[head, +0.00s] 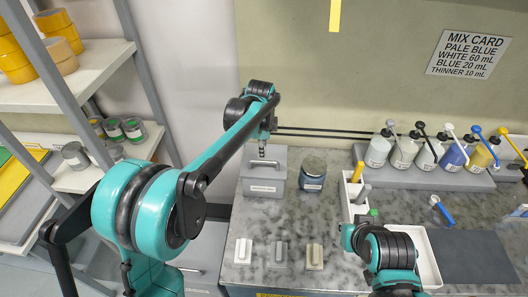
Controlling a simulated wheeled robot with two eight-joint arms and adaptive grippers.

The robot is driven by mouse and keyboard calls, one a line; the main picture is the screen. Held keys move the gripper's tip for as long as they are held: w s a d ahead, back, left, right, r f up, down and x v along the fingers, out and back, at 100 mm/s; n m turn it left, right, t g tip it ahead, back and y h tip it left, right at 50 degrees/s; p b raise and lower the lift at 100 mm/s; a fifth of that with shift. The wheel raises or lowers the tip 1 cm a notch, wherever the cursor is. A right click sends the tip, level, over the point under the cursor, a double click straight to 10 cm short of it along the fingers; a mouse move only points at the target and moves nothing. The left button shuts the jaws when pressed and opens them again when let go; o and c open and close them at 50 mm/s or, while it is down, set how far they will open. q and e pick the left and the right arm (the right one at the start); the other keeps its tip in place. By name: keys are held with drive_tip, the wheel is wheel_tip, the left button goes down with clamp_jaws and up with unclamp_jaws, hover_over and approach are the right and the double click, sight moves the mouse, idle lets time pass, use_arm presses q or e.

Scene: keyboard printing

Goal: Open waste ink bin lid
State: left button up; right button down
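A grey lidded box (264,187) with a small front label stands at the back left of the counter; the label is too small to read, and I take it to be the waste ink bin. Its lid looks closed, with a handle (258,162) on top. My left gripper (262,152) points down just above the lid, close to the handle. It is too small to tell whether its fingers are open or touch the handle. My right arm is low at the right, over the white tray, and its fingertips cannot be made out.
A dark jar (312,176) stands right beside the box. Several pump bottles (420,150) line the back right. Three small blocks (279,254) lie at the front. A white tray (430,262) and a dark mat (475,257) lie at right. Shelves (70,88) stand at left.

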sight(265, 162)
use_arm(q)
drive_tip(key=x, duration=0.5)
drive_tip(key=b+x, duration=0.1)
drive_tip(key=x, duration=0.2)
drive_tip(key=shift+w+d, duration=0.15)
drive_tip(key=shift+d, duration=0.1)
clamp_jaws()
